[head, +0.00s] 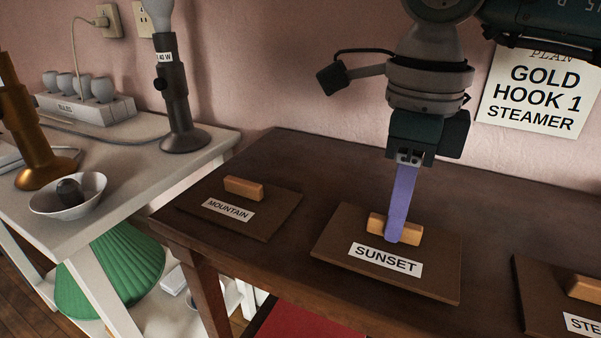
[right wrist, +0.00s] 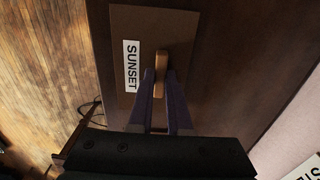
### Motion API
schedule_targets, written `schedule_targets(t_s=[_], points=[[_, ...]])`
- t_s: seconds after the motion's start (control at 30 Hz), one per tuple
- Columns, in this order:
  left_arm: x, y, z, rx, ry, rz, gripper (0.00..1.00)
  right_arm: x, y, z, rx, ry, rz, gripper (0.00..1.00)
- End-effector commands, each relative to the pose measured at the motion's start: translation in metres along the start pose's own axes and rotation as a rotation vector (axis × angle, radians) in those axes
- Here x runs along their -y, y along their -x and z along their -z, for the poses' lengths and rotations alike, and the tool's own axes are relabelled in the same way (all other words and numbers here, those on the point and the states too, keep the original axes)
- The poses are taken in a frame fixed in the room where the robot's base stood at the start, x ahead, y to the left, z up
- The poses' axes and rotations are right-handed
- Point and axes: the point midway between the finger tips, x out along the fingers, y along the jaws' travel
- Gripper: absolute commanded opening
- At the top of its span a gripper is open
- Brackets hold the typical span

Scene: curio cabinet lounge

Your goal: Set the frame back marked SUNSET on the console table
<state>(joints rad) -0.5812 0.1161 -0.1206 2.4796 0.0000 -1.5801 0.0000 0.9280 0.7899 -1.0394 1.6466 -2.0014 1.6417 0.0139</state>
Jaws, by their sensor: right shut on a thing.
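The frame back marked SUNSET (head: 333,232) is a flat brown board with a white label and an orange block handle (head: 378,224). It is at the middle of the dark wooden console table (head: 300,160), face up; I cannot tell whether it touches the tabletop. My right gripper (head: 396,238) points down from above, its purple fingers shut on the handle. The right wrist view shows the fingers (right wrist: 161,88) on both sides of the handle (right wrist: 161,63), with the board (right wrist: 145,28) beneath. My left gripper is out of view.
The MOUNTAIN frame back (head: 270,217) lies to the left, and another board (head: 540,290) with a partly cut-off label lies right. A white table (head: 120,190) at left holds lamp bases, a bowl (head: 48,204) and a bulb rack (head: 85,112). A wall sign (head: 535,90) hangs behind.

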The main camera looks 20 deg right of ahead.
Motion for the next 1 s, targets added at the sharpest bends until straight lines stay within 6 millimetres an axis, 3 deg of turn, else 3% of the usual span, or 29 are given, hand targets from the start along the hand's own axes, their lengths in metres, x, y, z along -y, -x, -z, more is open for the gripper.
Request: schedule_targets(t_s=[0.37, 0.4, 0.67, 1.0], points=[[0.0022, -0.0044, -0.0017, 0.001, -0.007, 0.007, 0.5, 0.0003, -0.0084, -0.0004, 0.002, 0.0, 0.001, 0.0], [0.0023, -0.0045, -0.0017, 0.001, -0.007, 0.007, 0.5, 0.0003, -0.0087, -0.0003, 0.001, 0.0, 0.001, 0.18], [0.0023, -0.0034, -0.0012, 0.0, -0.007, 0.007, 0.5, 0.0003, -0.0075, -0.0002, 0.001, 0.0, 0.001, 0.46], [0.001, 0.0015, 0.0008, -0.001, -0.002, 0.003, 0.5, 0.0005, 0.0004, -0.0005, 0.002, 0.0, 0.002, 0.46]])
